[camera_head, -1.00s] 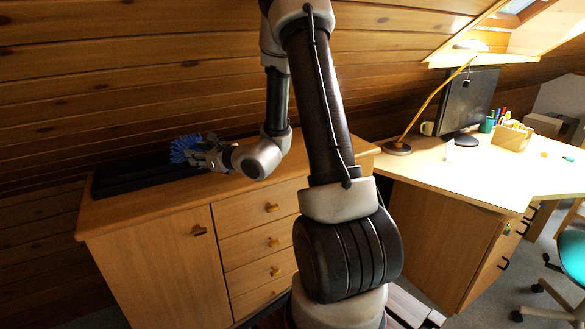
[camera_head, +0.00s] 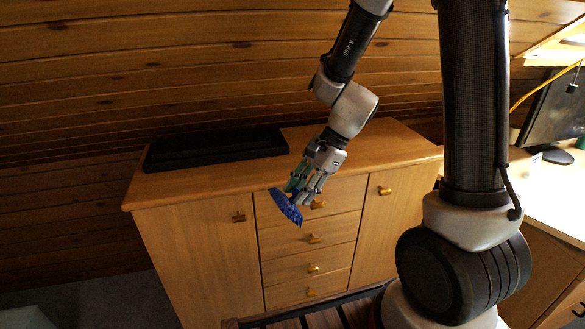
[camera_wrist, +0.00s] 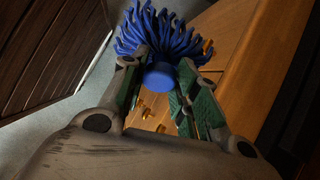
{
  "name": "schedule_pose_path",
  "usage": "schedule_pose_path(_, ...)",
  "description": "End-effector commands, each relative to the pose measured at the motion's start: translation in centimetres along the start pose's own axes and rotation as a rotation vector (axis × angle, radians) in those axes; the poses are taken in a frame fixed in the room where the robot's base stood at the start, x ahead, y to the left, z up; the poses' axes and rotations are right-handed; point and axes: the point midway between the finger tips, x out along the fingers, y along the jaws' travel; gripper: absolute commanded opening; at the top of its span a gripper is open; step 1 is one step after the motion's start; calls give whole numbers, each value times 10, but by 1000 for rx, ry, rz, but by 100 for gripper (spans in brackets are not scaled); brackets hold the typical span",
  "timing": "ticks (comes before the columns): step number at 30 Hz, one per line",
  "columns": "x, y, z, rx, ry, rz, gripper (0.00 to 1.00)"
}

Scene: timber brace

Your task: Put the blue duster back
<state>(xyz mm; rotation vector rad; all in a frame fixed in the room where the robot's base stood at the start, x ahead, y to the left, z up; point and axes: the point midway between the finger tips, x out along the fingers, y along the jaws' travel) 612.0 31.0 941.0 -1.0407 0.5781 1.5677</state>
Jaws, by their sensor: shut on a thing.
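The blue duster (camera_head: 287,207) is in my gripper (camera_head: 300,186), in front of the cabinet's top drawers and below the level of the cabinet top. In the wrist view the duster (camera_wrist: 158,40) shows its round blue handle end between the green finger pads, with the blue strands fanned out beyond. My gripper (camera_wrist: 160,95) is shut on its handle. The duster hangs clear of the cabinet front, as far as I can tell.
A wooden cabinet (camera_head: 200,250) with drawers and brass-coloured handles stands against the sloping plank wall. A long black box (camera_head: 215,150) lies on its top at the back left. The right part of the cabinet top is clear. A desk (camera_head: 545,200) with a monitor (camera_head: 553,110) is at the right.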

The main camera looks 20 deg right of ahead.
Motion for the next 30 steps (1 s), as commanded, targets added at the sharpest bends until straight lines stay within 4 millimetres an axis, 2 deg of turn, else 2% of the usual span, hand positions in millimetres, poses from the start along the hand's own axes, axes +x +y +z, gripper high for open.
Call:
schedule_pose_path(3,-1,24,-6,-246,142,132,8)
schedule_pose_path(6,-6,36,-16,-439,246,201,8)
schedule_pose_path(12,-22,47,-38,-795,408,265,8)
schedule_pose_path(16,-40,40,-53,-1041,483,271,8)
schedule_pose_path(21,-58,26,-64,-1254,517,252,8)
schedule_pose_path(27,-76,13,-66,-1475,571,217,8)
schedule_pose_path(30,-81,6,-66,-1530,571,205,8)
